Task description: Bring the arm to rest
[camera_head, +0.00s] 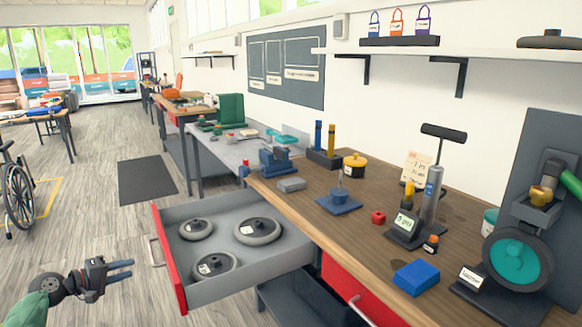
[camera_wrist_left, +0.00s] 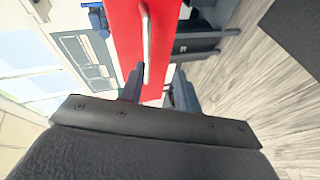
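My left gripper (camera_head: 132,268) is at the lower left of the head view, to the left of the open drawer and pointing right. In the left wrist view my left gripper (camera_wrist_left: 160,85) has its two dark fingers spread apart with nothing held between them. The drawer (camera_head: 235,284) is grey inside with a red front (camera_head: 170,262) and a pale bar handle (camera_head: 153,251). In the left wrist view the drawer handle (camera_wrist_left: 147,45) shows beyond the fingers; it appears clear of them. My right gripper is in neither view.
The drawer holds three wheels, one a larger wheel (camera_head: 257,231). The wooden workbench (camera_head: 350,235) carries a blue block (camera_head: 416,278), a pump (camera_head: 434,185) and other tools. A wheelchair (camera_head: 18,190) stands at left. The floor between is clear, with a dark mat (camera_head: 147,178).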

